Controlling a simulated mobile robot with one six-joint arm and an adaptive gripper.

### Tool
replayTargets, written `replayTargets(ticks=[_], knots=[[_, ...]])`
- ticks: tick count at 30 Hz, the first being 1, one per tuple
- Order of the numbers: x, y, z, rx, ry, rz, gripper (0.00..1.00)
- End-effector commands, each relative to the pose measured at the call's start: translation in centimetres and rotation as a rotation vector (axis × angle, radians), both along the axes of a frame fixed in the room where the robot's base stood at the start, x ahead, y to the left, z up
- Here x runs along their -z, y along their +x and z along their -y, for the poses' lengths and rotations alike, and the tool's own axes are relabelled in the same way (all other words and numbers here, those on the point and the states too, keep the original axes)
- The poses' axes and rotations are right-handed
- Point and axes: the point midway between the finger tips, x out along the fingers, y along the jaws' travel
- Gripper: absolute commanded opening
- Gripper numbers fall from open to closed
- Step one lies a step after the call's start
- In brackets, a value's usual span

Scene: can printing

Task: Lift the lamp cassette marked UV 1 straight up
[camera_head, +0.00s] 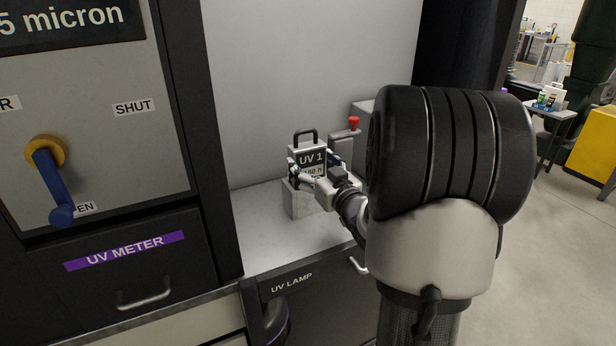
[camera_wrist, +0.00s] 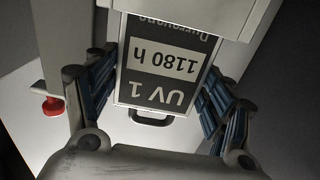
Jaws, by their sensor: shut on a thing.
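The lamp cassette marked UV 1 (camera_head: 311,160) is a pale box with a dark label and a dark handle on top. It stands upright at a light grey block-like holder (camera_head: 300,203) on the counter; its lower part is hidden there. In the wrist view the cassette (camera_wrist: 160,72) appears upside down, with "UV 1" and "1180 h" readable. My gripper (camera_head: 318,172) is shut on the cassette's body, below the handle. In the wrist view the blue-padded fingers of my gripper (camera_wrist: 165,85) lie along both its sides.
A post with a red knob (camera_head: 353,124) stands close behind and right of the cassette. A dark cabinet (camera_head: 120,270) labelled UV METER is on the left, with a blue lever (camera_head: 54,188) above. The counter (camera_head: 262,235) left of the holder is bare.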

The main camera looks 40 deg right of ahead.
Motion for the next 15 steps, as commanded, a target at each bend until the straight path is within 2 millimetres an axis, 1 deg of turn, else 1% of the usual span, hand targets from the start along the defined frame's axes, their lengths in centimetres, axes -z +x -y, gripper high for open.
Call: replayTargets(ticks=[5, 8, 11, 15], knots=[[-0.2, 0.0, 0.0, 0.0, -0.002, 0.003, 0.33], [-0.8, 0.0, 0.0, 0.0, -0.002, 0.004, 0.33], [-1.7, 0.0, 0.0, 0.0, -0.002, 0.005, 0.33], [-3.9, 0.0, 0.0, 0.0, -0.005, 0.006, 0.33]])
